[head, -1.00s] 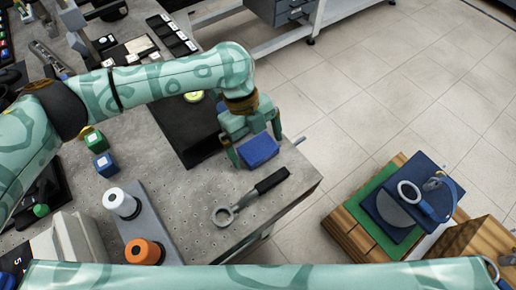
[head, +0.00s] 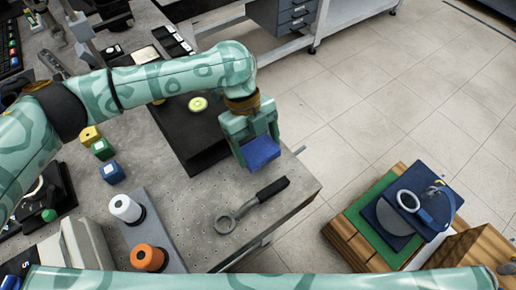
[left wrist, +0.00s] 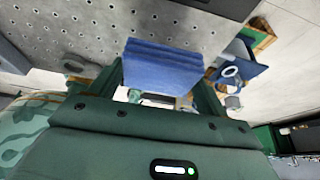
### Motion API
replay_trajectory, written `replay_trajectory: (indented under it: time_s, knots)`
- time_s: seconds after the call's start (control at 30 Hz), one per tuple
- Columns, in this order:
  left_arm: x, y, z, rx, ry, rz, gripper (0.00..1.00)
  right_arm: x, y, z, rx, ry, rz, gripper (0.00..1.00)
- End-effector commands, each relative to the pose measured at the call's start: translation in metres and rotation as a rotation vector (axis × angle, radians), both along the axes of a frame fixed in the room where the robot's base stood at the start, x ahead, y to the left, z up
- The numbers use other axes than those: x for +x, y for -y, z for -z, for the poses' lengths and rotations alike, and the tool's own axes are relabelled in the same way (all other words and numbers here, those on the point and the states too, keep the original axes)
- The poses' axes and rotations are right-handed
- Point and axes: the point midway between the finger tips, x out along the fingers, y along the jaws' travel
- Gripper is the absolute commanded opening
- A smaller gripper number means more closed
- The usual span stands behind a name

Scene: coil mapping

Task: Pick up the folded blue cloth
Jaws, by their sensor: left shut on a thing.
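The folded blue cloth (head: 261,153) is a small layered block near the right end of the grey perforated workbench (head: 205,195). My left gripper (head: 257,143) is shut on it from above, one finger at each side. In the left wrist view the cloth (left wrist: 160,68) sits between the two green fingers, its stacked folds facing the camera. The cloth looks slightly raised, but its underside is hidden, so the gap to the bench is unclear. My right gripper is not in view; only a green arm link crosses the bottom of the head view.
A ring-ended wrench (head: 252,205) with a black handle lies just in front of the cloth. A black plate (head: 190,135) is behind it. White (head: 127,209) and orange (head: 148,257) spools stand at lower left. A wooden crate (head: 350,240) stands right, beyond open floor.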

Motion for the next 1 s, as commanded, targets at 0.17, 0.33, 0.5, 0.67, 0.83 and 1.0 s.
replay_trajectory:
  time_s: [0.17,0.33,0.5,0.67,0.83,1.0]
  knots:
    - [-0.02,-0.027,-0.046,0.001,0.005,-0.001,0.55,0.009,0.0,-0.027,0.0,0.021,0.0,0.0]
    - [-0.045,-0.058,-0.072,0.002,0.002,-0.002,0.55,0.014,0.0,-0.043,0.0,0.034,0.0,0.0]
    - [-0.067,-0.085,-0.085,0.003,0.001,-0.001,0.55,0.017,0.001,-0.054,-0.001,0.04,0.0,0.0]
    - [-0.08,-0.101,-0.092,0.003,0.0,-0.001,0.55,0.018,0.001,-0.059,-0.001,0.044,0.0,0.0]
    - [-0.086,-0.108,-0.095,0.002,-0.001,0.0,0.55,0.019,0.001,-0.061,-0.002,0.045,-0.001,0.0]
    - [-0.086,-0.108,-0.095,0.002,-0.001,0.0,0.55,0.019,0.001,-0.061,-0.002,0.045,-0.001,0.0]
